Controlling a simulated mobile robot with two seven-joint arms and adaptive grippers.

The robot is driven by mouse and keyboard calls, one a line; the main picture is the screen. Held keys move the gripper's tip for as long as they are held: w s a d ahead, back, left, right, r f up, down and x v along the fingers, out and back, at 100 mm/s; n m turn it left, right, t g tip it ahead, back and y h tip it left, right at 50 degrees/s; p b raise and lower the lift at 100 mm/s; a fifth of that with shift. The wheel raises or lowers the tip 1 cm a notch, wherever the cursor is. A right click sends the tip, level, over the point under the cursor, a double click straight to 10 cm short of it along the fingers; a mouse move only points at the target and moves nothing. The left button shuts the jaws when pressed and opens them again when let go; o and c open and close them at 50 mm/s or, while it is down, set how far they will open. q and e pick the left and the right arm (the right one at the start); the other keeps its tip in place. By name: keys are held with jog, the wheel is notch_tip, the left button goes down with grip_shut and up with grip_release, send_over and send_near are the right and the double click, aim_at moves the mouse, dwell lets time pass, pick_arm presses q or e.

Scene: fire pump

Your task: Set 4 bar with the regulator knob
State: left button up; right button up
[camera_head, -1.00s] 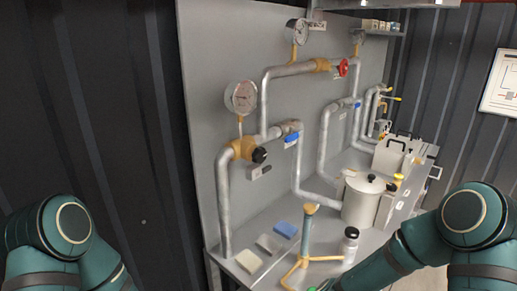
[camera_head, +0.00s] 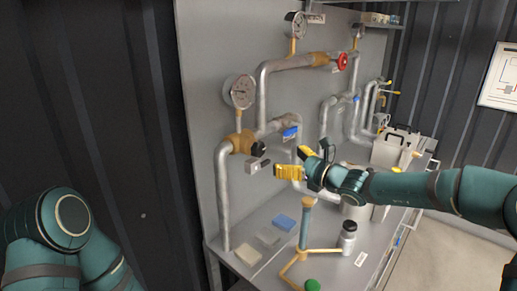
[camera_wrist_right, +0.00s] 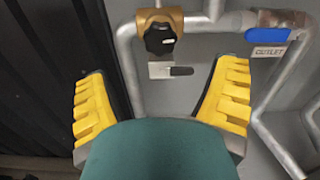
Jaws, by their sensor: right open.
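The black regulator knob (camera_head: 257,148) sits on a brass valve body (camera_head: 238,142) on the left pipe. In the right wrist view the knob (camera_wrist_right: 160,38) is above and between my fingers, apart from them. A round gauge (camera_head: 241,91) stands above the valve; its reading is too small to tell. My right gripper (camera_head: 290,162), with yellow finger pads, is open and empty, to the right of the knob in the head view. It also shows in the right wrist view (camera_wrist_right: 163,105). My left gripper is out of view; only my left arm shows.
A blue-handled valve (camera_head: 289,133) and a red handwheel (camera_head: 342,62) are on nearby pipes. A small plate with a dark part (camera_wrist_right: 171,71) is just below the knob.

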aim_at(261, 149)
jog(key=p+x, duration=0.1)
jog(key=x, duration=1)
jog(key=shift+a+f, duration=0.1)
jog(key=c, duration=1.2)
